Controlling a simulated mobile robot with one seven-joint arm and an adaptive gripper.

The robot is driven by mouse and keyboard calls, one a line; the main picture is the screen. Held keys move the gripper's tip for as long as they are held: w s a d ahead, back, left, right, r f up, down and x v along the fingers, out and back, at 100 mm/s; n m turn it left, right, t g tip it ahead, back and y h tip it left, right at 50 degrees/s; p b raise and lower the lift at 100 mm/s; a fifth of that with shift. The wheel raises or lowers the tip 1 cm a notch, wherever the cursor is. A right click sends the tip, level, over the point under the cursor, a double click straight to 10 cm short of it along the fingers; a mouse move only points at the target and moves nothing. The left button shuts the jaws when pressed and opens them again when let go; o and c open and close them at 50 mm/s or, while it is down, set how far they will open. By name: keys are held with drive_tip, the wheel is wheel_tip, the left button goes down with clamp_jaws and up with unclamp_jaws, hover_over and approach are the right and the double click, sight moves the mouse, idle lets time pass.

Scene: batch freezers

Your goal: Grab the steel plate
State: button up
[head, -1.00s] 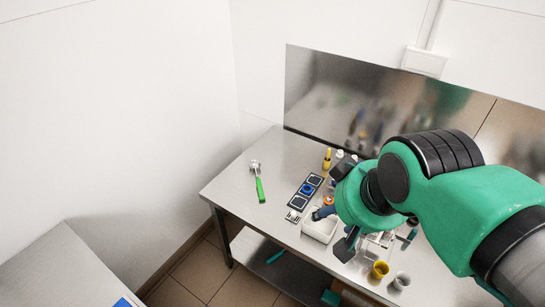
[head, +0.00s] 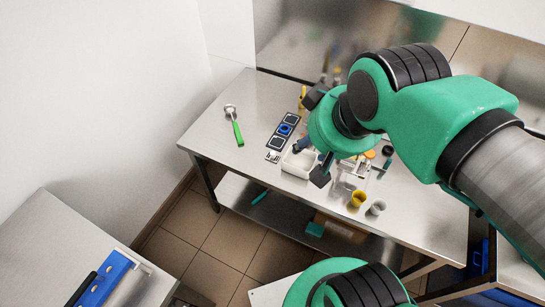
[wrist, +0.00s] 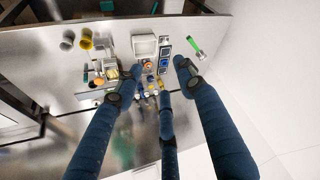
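I cannot single out a steel plate with certainty. A small pale grey flat piece (head: 273,156) lies at the near end of a dark strip with square panels (head: 284,130) on the steel table; it is too small to identify. My gripper (head: 309,162) is above the table, over the white tray and partly in front of it. In the wrist view its long blue fingers (wrist: 155,76) are spread apart, with nothing visible held between them. My arm hides part of the table's back right.
The steel table (head: 215,140) carries a white tray (head: 298,164), a green-handled tool (head: 237,132), a yellow cup (head: 357,198) and a grey cup (head: 377,208). A wall stands behind. Tiled floor (head: 215,235) is free in front. Another steel surface holds a blue object (head: 103,280) at lower left.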

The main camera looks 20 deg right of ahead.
drive_tip(key=shift+w, duration=0.1)
drive_tip(key=n+g+p, duration=0.3)
drive_tip(key=n+g, duration=0.2)
drive_tip(key=g, duration=0.1)
hover_over(272, 153)
wheel_tip(272, 153, down, 32)
drive_tip(key=shift+d+m, duration=0.1)
drive_tip(key=shift+m, duration=0.2)
drive_tip(key=shift+f, duration=0.1)
wheel_tip(272, 153, down, 8)
drive_tip(key=shift+r, duration=0.1)
drive_tip(key=shift+f, duration=0.25)
